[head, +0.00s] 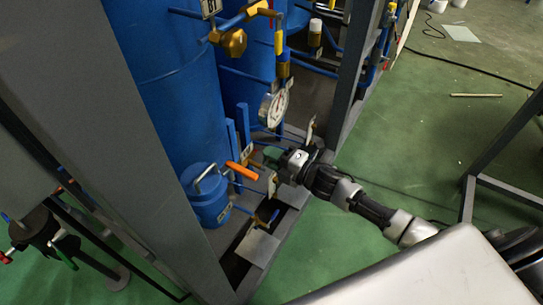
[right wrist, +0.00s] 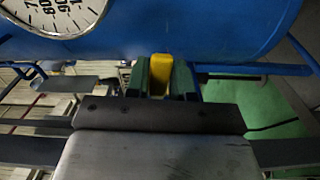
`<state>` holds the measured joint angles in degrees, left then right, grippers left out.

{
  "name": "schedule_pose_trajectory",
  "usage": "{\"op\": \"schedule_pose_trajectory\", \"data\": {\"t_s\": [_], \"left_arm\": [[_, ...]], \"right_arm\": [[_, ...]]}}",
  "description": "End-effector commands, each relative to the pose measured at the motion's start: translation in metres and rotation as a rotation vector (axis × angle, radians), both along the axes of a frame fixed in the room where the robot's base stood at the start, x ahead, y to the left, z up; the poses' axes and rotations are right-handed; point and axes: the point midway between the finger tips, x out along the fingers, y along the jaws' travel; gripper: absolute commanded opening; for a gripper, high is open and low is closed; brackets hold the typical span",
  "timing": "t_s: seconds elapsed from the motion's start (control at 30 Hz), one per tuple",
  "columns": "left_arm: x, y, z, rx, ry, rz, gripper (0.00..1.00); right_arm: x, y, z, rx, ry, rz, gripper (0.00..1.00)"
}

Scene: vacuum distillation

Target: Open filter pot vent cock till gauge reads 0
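The blue filter pot (head: 208,200) stands low on the frame in the head view, with a metal handle on its lid. An orange lever (head: 242,171) lies just right of it. My right gripper (head: 274,158) is low beside the pipework, right of this lever. In the right wrist view its two green fingers (right wrist: 160,78) stand on both sides of a yellow part (right wrist: 160,66), which fills the gap between them. I cannot tell which fitting this part belongs to. The round white gauge (head: 273,108) is above the gripper; its reading is not legible.
A tall blue vessel (head: 180,90) rises behind the pot. A grey frame post (head: 352,75) stands right of the gauge. Blue pipes and brass valves (head: 233,41) crowd the space above. The green floor (head: 410,130) to the right is mostly clear.

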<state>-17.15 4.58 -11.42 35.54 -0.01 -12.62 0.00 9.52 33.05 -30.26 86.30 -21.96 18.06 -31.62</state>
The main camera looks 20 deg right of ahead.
Motion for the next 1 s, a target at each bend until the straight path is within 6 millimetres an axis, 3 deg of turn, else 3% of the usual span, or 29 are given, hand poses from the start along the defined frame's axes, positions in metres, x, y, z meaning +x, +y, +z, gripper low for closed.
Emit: {"op": "schedule_pose_trajectory", "data": {"t_s": [0.03, 0.13, 0.47, 1.0], "left_arm": [[0.0, 0.0, 0.0, 0.0, 0.0, 0.0, 0.43], [0.0, 0.0, 0.0, 0.0, 0.001, 0.0, 0.43], [-0.001, 0.0, 0.0, -0.001, 0.001, 0.0, 0.43], [-0.001, -0.001, -0.003, -0.001, 0.001, -0.001, 0.43]], "right_arm": [[0.0, 0.0, -0.001, 0.0, 0.001, 0.0, 0.31], [0.0, 0.0, 0.0, 0.001, 0.001, 0.0, 0.45], [-0.003, -0.003, 0.0, 0.001, 0.001, -0.001, 0.45], [-0.076, -0.059, -0.001, 0.0, 0.003, -0.001, 0.45]]}}
